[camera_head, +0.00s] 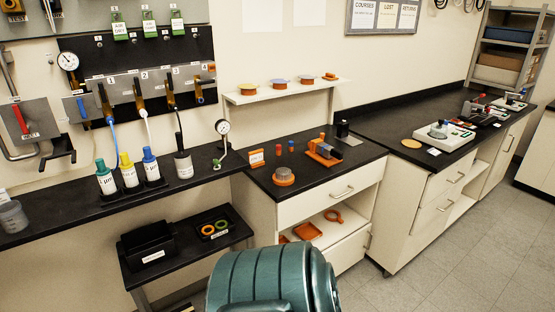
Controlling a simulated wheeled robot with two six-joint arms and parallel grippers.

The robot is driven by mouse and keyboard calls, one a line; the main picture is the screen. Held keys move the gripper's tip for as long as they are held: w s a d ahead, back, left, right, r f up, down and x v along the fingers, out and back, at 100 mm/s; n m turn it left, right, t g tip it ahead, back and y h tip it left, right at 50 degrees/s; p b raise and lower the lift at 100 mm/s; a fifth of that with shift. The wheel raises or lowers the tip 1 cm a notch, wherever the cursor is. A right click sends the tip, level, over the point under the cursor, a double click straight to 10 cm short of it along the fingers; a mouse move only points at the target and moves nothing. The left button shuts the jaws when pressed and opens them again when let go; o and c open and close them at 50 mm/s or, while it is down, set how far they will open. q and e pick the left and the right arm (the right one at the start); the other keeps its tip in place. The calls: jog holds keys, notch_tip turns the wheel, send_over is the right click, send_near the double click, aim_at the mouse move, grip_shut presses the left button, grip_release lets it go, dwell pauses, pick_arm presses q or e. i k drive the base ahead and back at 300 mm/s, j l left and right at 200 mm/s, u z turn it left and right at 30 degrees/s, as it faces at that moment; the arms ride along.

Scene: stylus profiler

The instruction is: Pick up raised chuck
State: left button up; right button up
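A round orange piece with a raised grey top (284,176) sits upright on the black counter of the middle cabinet, near its front left edge. It looks most like the raised chuck, but no label on it is readable. Several flat orange round pieces with coloured tops (278,84) sit on the white wall shelf (285,94) above. Neither of my grippers is in view, and nothing touches the grey-topped piece.
A large teal ribbed object (270,283) fills the bottom centre. Several bottles (129,172) stand on the left counter. Floor at right (470,240) is clear.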

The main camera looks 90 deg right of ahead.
aim_at(282, 173)
jog(key=z, duration=2.8)
